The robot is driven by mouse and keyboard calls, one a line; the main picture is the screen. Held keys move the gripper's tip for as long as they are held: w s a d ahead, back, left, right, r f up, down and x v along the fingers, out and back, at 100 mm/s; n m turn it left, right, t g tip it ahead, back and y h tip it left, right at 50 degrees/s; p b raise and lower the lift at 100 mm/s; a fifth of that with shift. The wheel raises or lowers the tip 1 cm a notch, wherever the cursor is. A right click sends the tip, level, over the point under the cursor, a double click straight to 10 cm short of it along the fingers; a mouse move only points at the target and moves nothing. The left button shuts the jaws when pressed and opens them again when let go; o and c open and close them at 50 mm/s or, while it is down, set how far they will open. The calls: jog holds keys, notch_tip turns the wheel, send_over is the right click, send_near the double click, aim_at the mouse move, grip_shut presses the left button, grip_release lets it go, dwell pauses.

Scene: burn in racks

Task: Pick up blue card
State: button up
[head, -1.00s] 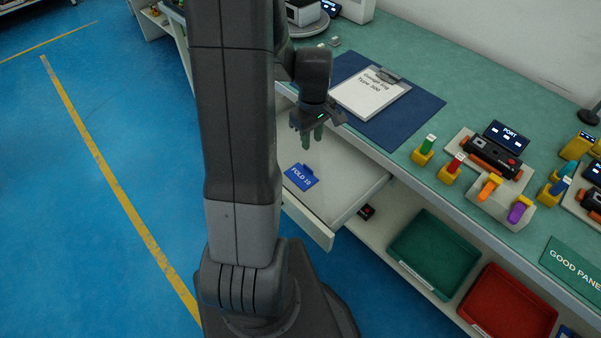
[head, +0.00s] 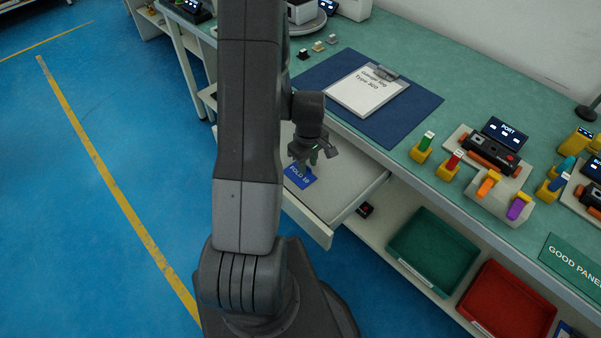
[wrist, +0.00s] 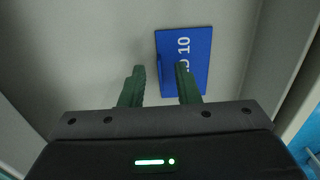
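The blue card (head: 300,177) with white lettering lies flat in the open drawer (head: 345,188) below the worktop. In the wrist view the card (wrist: 184,50) lies on the pale drawer floor, at the upper right of centre. My gripper (head: 314,157) is over the drawer, close above the card. In the wrist view its two green fingers (wrist: 160,72) are apart with nothing between them. The right finger overlaps the card's lower part in the picture, and the left finger is left of the card. The gap in height to the card is hard to tell.
The drawer side wall (wrist: 285,65) stands to the right of the card. The worktop edge is beside my arm, with a blue mat (head: 413,121) and clipboard (head: 367,93) above. Green (head: 426,283) and red (head: 535,329) trays sit on the lower shelf.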

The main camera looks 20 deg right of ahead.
jog(key=shift+f, duration=0.25)
jog(key=shift+c, duration=0.4)
grip_shut()
jog(key=shift+r, duration=0.1)
